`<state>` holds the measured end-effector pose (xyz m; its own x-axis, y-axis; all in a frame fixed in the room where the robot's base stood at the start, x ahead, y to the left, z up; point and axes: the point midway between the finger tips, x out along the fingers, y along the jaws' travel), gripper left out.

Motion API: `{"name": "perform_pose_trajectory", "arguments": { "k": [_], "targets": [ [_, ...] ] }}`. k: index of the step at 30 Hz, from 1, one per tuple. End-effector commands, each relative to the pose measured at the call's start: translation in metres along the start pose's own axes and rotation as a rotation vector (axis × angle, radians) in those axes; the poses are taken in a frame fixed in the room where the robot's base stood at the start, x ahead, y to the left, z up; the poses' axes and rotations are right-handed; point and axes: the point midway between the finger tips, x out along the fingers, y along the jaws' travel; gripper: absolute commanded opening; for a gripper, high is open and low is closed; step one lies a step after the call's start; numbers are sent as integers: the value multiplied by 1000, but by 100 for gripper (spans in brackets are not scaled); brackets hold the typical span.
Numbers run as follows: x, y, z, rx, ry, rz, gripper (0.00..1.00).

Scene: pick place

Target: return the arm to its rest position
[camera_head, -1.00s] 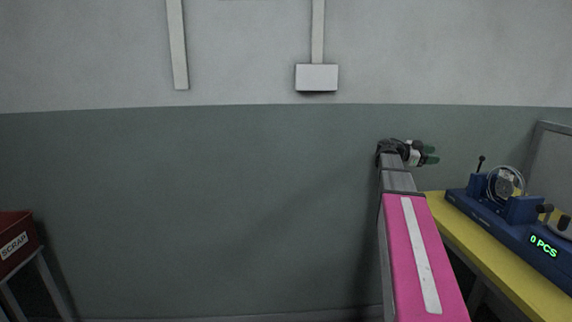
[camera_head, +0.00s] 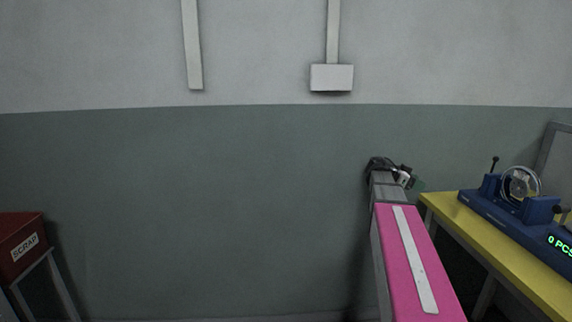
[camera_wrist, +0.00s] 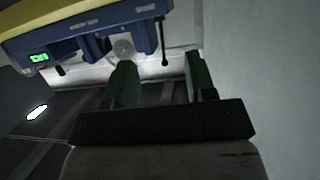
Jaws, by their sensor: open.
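My arm (camera_head: 416,270), with a pink upper link, reaches forward from the bottom right of the head view. My gripper (camera_head: 418,184) is at its far end, small and partly hidden behind the wrist. In the wrist view my gripper (camera_wrist: 158,80) shows two green fingers spread apart with nothing between them. The gripper is in the air, left of the yellow table (camera_head: 480,235) and apart from it.
A blue fixture (camera_head: 520,207) with a clear round part and a green "0 PCS" display stands on the yellow table; it also shows in the wrist view (camera_wrist: 90,45). A red SCRAP bin (camera_head: 18,240) stands far left. Floor space between lies before a bare wall.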

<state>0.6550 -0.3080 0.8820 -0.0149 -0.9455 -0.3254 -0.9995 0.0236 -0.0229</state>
Motion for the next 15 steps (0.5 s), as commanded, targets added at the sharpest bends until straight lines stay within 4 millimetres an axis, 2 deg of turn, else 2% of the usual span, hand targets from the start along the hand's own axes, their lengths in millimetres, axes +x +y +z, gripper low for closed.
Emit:
{"name": "perform_pose_trajectory", "arguments": {
  "k": [5, 8, 9, 15],
  "targets": [
    [-16, 21, 76, -244, -180, -59, 51],
    [-33, 39, 133, -438, -318, -130, 51],
    [-42, 48, 157, -521, -377, -165, 51],
    [-92, 99, 266, -916, -650, -406, 51]
  ]
}}
